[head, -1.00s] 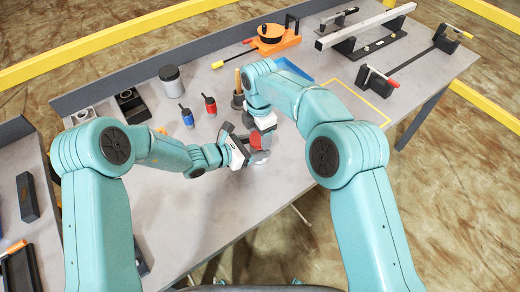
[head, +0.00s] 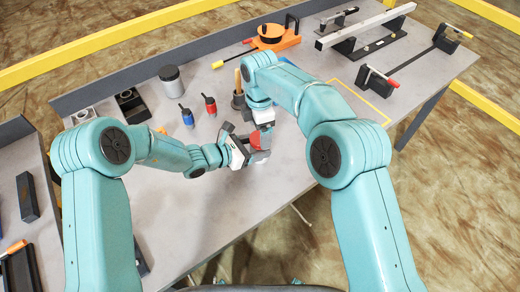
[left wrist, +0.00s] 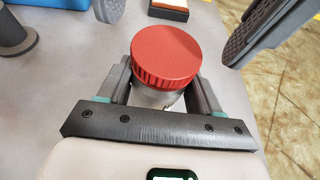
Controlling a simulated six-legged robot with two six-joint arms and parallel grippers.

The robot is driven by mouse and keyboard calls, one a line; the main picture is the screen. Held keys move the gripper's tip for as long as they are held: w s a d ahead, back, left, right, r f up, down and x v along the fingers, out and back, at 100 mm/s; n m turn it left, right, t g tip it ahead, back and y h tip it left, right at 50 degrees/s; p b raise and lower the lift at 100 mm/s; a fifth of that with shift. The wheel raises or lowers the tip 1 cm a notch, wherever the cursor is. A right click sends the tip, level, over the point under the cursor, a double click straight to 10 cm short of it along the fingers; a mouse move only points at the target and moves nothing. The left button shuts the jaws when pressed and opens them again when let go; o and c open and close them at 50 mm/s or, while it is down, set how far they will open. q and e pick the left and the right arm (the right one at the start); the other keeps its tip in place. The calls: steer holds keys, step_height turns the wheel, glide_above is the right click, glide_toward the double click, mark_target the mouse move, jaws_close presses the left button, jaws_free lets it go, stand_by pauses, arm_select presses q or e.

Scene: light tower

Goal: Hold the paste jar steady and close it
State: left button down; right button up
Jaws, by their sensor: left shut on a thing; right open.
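The paste jar (left wrist: 158,97) has a pale body and a ribbed red lid (left wrist: 166,55). The lid sits on top of the jar; I cannot tell how tightly. My left gripper (head: 246,152) is shut around the jar's body, with a finger on each side below the lid. The lid also shows in the head view (head: 256,141), partly covered. My right gripper (head: 262,127) is open above the lid. In the left wrist view its dark fingers stand apart on either side of the lid, not touching it. The jar's base is hidden.
A red bottle (head: 210,105) and a blue bottle (head: 187,118) stand left of the grippers. A grey jar with a dark lid (head: 171,79) stands behind them. A wooden-handled tool in a dark holder (head: 238,98) is close behind my right gripper. The front of the table (head: 190,235) is clear.

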steer(key=shift+r, duration=1.2)
steer(key=shift+c, duration=0.3)
steer(key=m, duration=0.3)
steer(key=shift+s+d, duration=0.1)
steer(key=shift+s, duration=0.05)
steer(key=m, duration=0.4)
steer(key=shift+d+r+m, duration=0.1)
steer(key=shift+r+m, duration=0.25)
steer(key=shift+m, duration=0.05)
steer(key=m, duration=0.2)
steer(key=r+m, duration=0.1)
steer(key=m, duration=0.2)
steer(key=shift+r+m, duration=0.2)
steer(key=shift+m, duration=0.1)
steer(key=shift+r+m, duration=0.25)
steer(key=shift+m, duration=0.25)
steer(key=shift+a+r, duration=0.2)
steer(key=shift+r, duration=0.25)
